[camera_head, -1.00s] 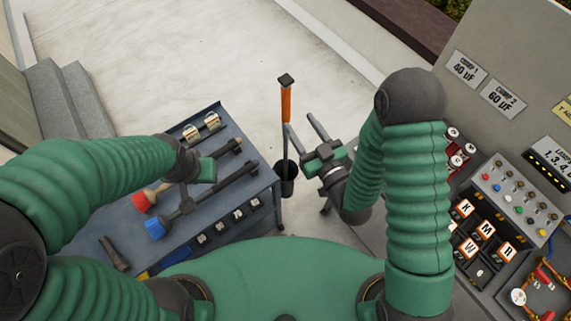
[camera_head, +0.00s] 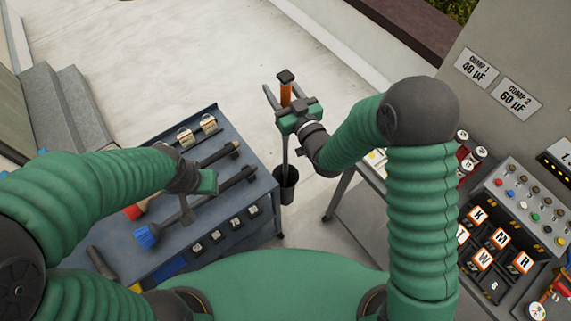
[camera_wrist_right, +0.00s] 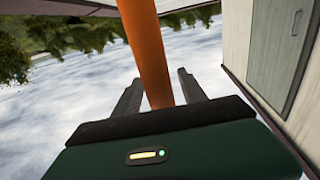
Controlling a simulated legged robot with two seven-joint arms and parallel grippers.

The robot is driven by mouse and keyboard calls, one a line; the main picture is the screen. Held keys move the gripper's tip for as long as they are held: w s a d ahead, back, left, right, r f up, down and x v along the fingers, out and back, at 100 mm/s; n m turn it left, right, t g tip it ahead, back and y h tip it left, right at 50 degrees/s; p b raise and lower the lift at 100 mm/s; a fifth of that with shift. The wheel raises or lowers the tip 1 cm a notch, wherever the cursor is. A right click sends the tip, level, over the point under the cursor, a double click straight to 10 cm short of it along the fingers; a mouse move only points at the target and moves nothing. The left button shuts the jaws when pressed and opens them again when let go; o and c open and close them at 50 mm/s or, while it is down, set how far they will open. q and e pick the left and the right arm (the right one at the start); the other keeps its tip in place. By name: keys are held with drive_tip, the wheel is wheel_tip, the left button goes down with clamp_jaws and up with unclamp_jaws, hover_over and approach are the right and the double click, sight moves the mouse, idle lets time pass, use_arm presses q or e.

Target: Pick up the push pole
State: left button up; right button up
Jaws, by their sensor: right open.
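The push pole (camera_head: 286,91) stands upright with its grey shaft in a black cup (camera_head: 286,185) beside the blue table. It has an orange grip and a black cap. My right gripper (camera_head: 288,92) is open at the orange grip, with one finger on each side of it. In the right wrist view the orange grip (camera_wrist_right: 150,60) rises between the two open fingers (camera_wrist_right: 158,82). Part of the pole is hidden behind the gripper. My left gripper (camera_head: 187,208) is above the blue table, and its jaws are not clear.
The blue table (camera_head: 108,207) at the left holds brushes with red and blue bristles (camera_head: 147,236) and several small parts. At the right are a button panel (camera_head: 525,204) and lettered keys (camera_head: 487,240). The pale floor beyond the pole is clear.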

drive_tip(key=shift+s, duration=0.15)
drive_tip(key=shift+r, duration=0.1)
drive_tip(key=shift+c, duration=1)
clamp_jaws()
